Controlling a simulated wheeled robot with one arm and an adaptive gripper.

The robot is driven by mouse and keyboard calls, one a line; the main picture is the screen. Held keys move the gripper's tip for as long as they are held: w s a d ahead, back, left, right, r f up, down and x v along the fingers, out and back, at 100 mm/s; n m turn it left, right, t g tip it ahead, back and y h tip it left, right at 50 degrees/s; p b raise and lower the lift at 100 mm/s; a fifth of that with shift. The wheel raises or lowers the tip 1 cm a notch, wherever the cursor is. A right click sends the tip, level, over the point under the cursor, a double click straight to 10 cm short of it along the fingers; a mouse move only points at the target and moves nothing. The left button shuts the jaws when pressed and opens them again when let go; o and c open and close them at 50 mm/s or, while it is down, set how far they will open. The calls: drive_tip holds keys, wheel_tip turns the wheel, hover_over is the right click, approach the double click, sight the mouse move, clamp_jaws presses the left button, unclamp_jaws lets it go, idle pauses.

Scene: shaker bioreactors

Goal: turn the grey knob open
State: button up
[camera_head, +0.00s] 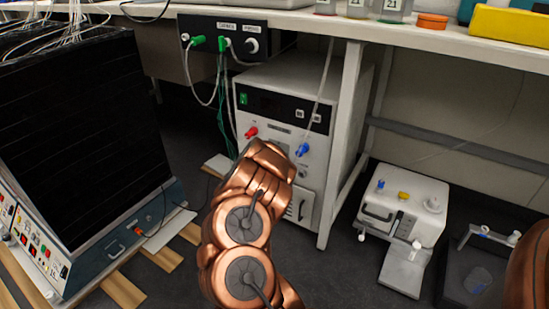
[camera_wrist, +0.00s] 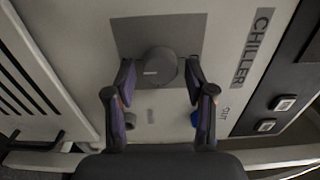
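The grey knob (camera_wrist: 157,67) is round, with a small light mark on its face, and sits on a darker grey square plate (camera_wrist: 190,35) on the chiller's front panel in the wrist view. My gripper (camera_wrist: 159,68) is open, with one finger on each side of the knob. A gap shows between the knob and the right finger; the left finger is close to it, and I cannot tell whether it touches. In the head view the white chiller (camera_head: 285,78) stands under the bench, and my copper arm hides the knob and the gripper.
A blue fitting (camera_head: 302,150) and a red fitting (camera_head: 251,132) stick out of the chiller's front. The bench leg (camera_head: 341,150) stands close to its right. A white device (camera_head: 405,205) sits on the floor at right. A large black-panelled unit (camera_head: 80,130) is at left.

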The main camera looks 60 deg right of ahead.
drive_tip(key=shift+o, duration=0.2)
drive_tip(key=a, duration=1.2)
drive_tip(key=shift+s, duration=0.25)
idle(0.5)
